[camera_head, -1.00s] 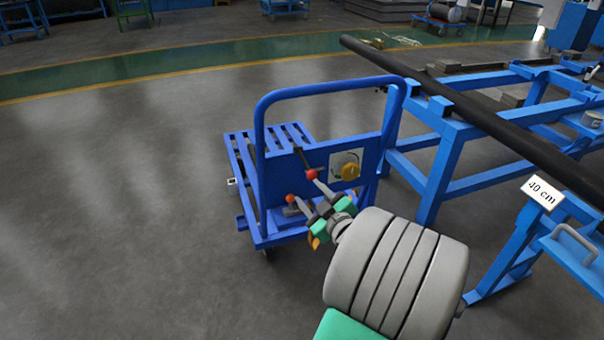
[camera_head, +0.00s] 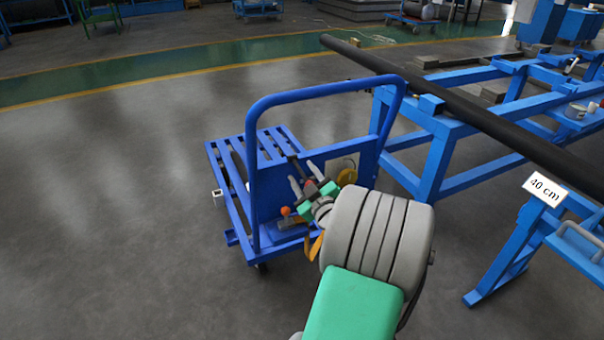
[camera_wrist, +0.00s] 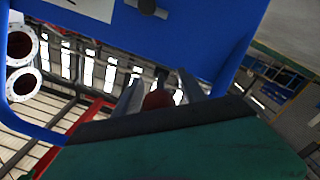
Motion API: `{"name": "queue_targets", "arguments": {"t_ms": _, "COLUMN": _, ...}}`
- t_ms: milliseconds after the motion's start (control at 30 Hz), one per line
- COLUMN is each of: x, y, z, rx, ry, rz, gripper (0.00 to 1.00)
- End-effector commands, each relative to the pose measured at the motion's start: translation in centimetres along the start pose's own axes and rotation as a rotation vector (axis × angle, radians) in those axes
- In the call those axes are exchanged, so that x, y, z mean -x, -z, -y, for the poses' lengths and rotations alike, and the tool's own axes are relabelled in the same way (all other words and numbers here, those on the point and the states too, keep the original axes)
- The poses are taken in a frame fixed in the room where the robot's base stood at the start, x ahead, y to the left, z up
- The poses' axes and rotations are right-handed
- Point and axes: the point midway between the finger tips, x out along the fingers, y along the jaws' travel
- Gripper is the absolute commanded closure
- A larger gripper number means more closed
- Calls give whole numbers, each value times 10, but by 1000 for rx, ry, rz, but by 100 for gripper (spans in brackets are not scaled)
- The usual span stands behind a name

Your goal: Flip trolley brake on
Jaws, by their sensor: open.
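The blue trolley (camera_head: 262,95) stands with its hooped handle toward me. A dark lever (camera_head: 296,166) with a red knob (camera_head: 309,183) slants down across its upright panel. A second, orange-red knob (camera_head: 285,211) sits lower, by a grey block (camera_head: 289,222). I cannot tell which is the brake. My gripper (camera_head: 305,180) is open in front of the panel, its fingers appearing either side of the upper knob. In the wrist view a red knob (camera_wrist: 158,100) shows between the two grey fingers (camera_wrist: 160,92); contact cannot be told. My gripper's body hides its lower part.
A yellow disc (camera_head: 347,175) on the panel lies just right of my gripper. A blue rack (camera_head: 440,150) carrying a long black pipe (camera_head: 470,115) stands close on the right. The floor to the left is clear.

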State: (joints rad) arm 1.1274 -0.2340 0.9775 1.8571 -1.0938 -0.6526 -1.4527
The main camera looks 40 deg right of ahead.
Motion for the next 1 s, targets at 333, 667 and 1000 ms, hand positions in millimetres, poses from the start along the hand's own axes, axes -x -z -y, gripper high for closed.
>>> {"name": "queue_targets", "arguments": {"t_ms": 333, "x": -8, "y": 0, "z": 0, "rx": -1, "ry": -1, "rz": 0, "gripper": 53}}
{"name": "queue_targets", "arguments": {"t_ms": 667, "x": -8, "y": 0, "z": 0, "rx": -1, "ry": 0, "rz": 0, "gripper": 80}}
{"name": "queue_targets", "arguments": {"t_ms": 1000, "x": -8, "y": 0, "z": 0, "rx": -1, "ry": 0, "rz": 0, "gripper": 100}}
